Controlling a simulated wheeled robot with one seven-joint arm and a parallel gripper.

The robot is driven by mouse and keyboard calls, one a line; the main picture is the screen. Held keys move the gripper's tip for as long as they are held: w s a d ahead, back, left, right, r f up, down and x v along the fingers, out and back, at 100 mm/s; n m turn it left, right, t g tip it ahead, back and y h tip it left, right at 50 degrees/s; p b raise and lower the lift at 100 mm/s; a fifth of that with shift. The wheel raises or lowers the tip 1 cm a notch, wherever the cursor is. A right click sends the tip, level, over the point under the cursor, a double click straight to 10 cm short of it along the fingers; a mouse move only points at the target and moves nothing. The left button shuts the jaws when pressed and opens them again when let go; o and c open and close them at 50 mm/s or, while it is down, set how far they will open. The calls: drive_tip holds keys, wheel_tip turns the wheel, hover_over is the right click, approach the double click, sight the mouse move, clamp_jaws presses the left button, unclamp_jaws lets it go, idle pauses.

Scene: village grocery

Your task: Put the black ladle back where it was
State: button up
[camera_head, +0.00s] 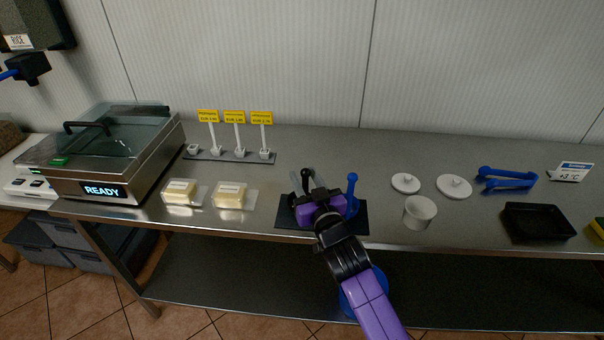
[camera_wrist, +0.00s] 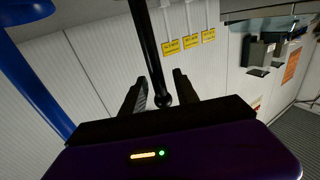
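The black ladle's handle stands roughly upright, its round knob (camera_head: 306,172) on top, at the far side of my gripper. In the wrist view, which looks upside down, the black ladle (camera_wrist: 148,45) runs between my two fingers. My gripper (camera_head: 312,187) is low over a black mat (camera_head: 285,217) near the counter's front edge. Its fingers (camera_wrist: 160,80) look apart, with a gap on each side of the handle. A blue ladle (camera_head: 352,183) stands just right of my gripper. The ladles' lower ends are hidden by my gripper.
Two butter packs (camera_head: 229,196) lie to the left, with a price-sign stand (camera_head: 232,156) behind. A white cup (camera_head: 419,211), two white lids (camera_head: 454,187), blue tongs (camera_head: 507,178) and a black tray (camera_head: 538,222) are to the right. The counter behind my gripper is clear.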

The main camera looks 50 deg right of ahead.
drive_tip(key=s+a+f+n+y+b, duration=0.1)
drive_tip(key=s+a+f+y, duration=0.15)
drive_tip(key=s+a, duration=0.65)
drive_tip(key=s+a+f+n+y+b, duration=0.15)
drive_tip(key=s+a+f, duration=0.25)
drive_tip(key=s+a, duration=0.5)
drive_tip(key=s+a+r+n+y, duration=0.1)
drive_tip(key=s+a+y, duration=0.1)
drive_tip(key=s, duration=0.7)
drive_tip(key=s+a+r+n+g+y, duration=0.1)
drive_tip(key=s+a, duration=0.3)
drive_tip(key=s, duration=0.6)
drive_tip(key=shift+r+n+y, duration=0.25)
drive_tip(key=shift+n+y, duration=0.2)
drive_tip(key=shift+y, duration=0.15)
